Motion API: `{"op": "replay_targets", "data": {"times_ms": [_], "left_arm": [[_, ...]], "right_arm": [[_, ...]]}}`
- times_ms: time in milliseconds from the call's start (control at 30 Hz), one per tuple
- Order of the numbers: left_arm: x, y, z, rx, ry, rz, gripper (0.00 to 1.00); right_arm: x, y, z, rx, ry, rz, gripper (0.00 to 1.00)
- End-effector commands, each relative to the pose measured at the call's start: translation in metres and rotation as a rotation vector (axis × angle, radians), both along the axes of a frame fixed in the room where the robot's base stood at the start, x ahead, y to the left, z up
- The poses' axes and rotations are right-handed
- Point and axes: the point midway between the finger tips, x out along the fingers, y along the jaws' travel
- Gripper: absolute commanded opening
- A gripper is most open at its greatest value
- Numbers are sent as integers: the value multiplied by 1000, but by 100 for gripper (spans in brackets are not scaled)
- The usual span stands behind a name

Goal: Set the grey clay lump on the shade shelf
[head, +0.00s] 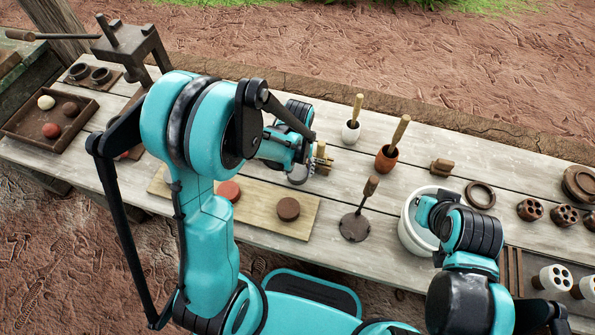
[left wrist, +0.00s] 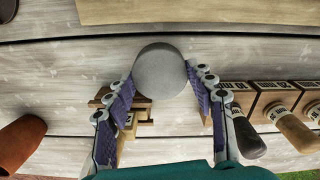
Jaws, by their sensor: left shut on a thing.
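The grey clay lump (left wrist: 160,71) is a smooth round ball between the two fingers of my left gripper (left wrist: 163,82), which is shut on it. In the head view the lump (head: 298,175) shows just past the wooden board's far edge, beside my left gripper (head: 309,168), partly covered by the arm. Whether it touches the table is not clear. My right arm reaches over a white bucket (head: 408,234); its fingertips are hidden there. I cannot tell for sure which thing is the shade shelf; a weathered wooden structure (head: 28,88) stands at the far left.
A dark tray (head: 15,128) with several balls is at left. Tools in a white cup (head: 350,133) and terracotta pot (head: 386,160) stand behind. Stamps (left wrist: 272,100) lie close by the gripper.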

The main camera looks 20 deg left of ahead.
Motion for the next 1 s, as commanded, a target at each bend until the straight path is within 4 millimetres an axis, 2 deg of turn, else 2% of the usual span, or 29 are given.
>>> {"op": "replay_targets", "data": {"times_ms": [67, 433, 467, 500, 533, 867, 1000], "left_arm": [[0, 0, -9, 0, 0, 0, 18], [0, 0, -12, 0, 0, 0, 18], [0, 0, -11, 0, 0, 0, 62], [0, 0, -11, 0, 0, 0, 73], [0, 0, -11, 0, 0, 0, 75], [0, 0, -9, 0, 0, 0, 75], [0, 0, 7, 0, 0, 0, 75]], "right_arm": [[0, 0, -5, 0, 0, 0, 0], [0, 0, -8, 0, 0, 0, 0], [0, 0, -7, 0, 0, 0, 0], [0, 0, -7, 0, 0, 0, 0], [0, 0, -7, 0, 0, 0, 0], [0, 0, -5, 0, 0, 0, 0], [0, 0, 3, 0, 0, 0, 0]]}}
